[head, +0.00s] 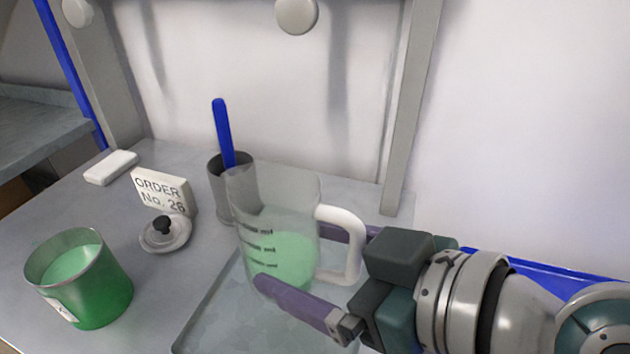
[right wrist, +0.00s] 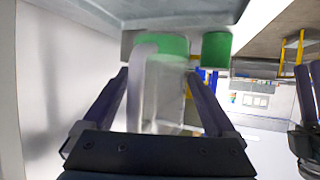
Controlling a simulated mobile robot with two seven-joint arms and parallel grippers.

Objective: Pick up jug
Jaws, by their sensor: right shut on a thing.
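The jug (head: 277,215) is clear, with dark measuring marks, a white handle and pale green liquid in its lower part. It stands upright over a grey mat or tray (head: 210,322); I cannot tell whether it touches it. My right gripper (head: 290,255) comes from the right, past the handle, and is shut on the jug, one purple finger on the near side and one behind. In the right wrist view the jug (right wrist: 163,90) sits between both fingers, appearing upside down. My left gripper (right wrist: 308,100) shows partly at that view's right edge.
A green container (head: 85,285) with green liquid stands at front left. A lid with a black knob (head: 165,232), an order sign (head: 163,192), a white block (head: 110,167) and a dark cup (head: 222,190) holding a blue stick (head: 223,130) stand nearby. A grey post (head: 410,110) rises behind.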

